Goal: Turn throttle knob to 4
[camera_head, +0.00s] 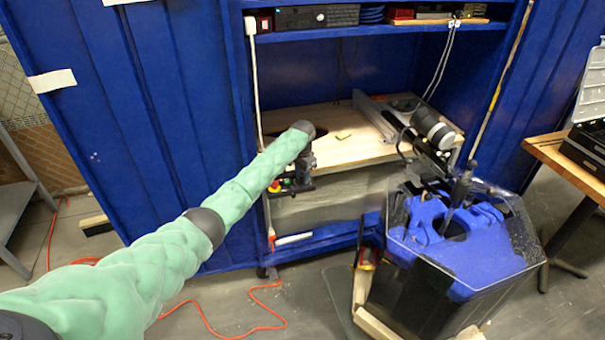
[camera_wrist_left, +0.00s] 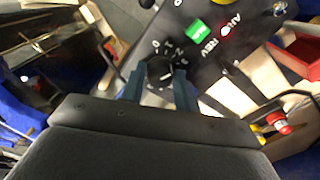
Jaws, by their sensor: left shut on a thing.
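The black throttle knob (camera_wrist_left: 160,71) is in the left wrist view, on a dark panel (camera_wrist_left: 228,62) with a printed scale starting at 0 around its upper right side. The knob has a white pointer mark; I cannot read which number it points at. My left gripper (camera_wrist_left: 159,76) has its two blue-grey fingers on either side of the knob, shut on it. In the head view the control box (camera_head: 291,184), with its red and yellow buttons, sits at the end of my green left arm, which hides the knob and most of the gripper. My right gripper is not in view.
A green button (camera_wrist_left: 198,28) is close to the knob on the panel. A wooden worktop (camera_head: 345,143) lies behind the box inside a blue cabinet (camera_head: 170,110). An orange cable (camera_head: 240,331) lies on the floor.

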